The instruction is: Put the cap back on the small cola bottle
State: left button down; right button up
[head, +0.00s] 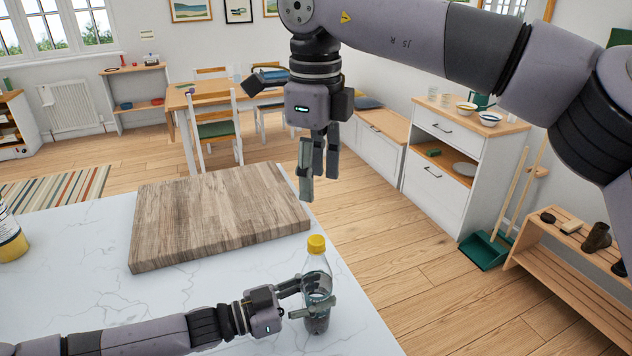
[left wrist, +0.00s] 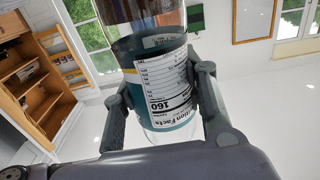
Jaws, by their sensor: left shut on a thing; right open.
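The small cola bottle (head: 316,268) stands upright near the right edge of the white counter, clear above and dark at the bottom. The yellow cap (head: 317,244) sits at its mouth; whether it is seated tightly I cannot tell. My left gripper (head: 317,296) is shut around the bottle's body from the left. In the left wrist view, the bottle (left wrist: 160,75) shows its nutrition label between the two fingers; its top is out of frame. My right gripper (head: 320,188) is open and empty, pointing down, above and apart from the cap.
A wooden cutting board (head: 220,215) lies on the counter (head: 215,297) behind the bottle. A jar with a yellow lower part (head: 12,245) stands at the far left. The counter's right edge is close to the bottle, with floor beyond. The air between cap and right gripper is clear.

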pick_arm(q)
jog(key=c, duration=0.9)
grip_release()
jog(key=shift+a, duration=0.1)
jog(key=v, duration=1.1)
jog(key=shift+s+a, duration=0.15)
jog(key=shift+a, duration=0.25)
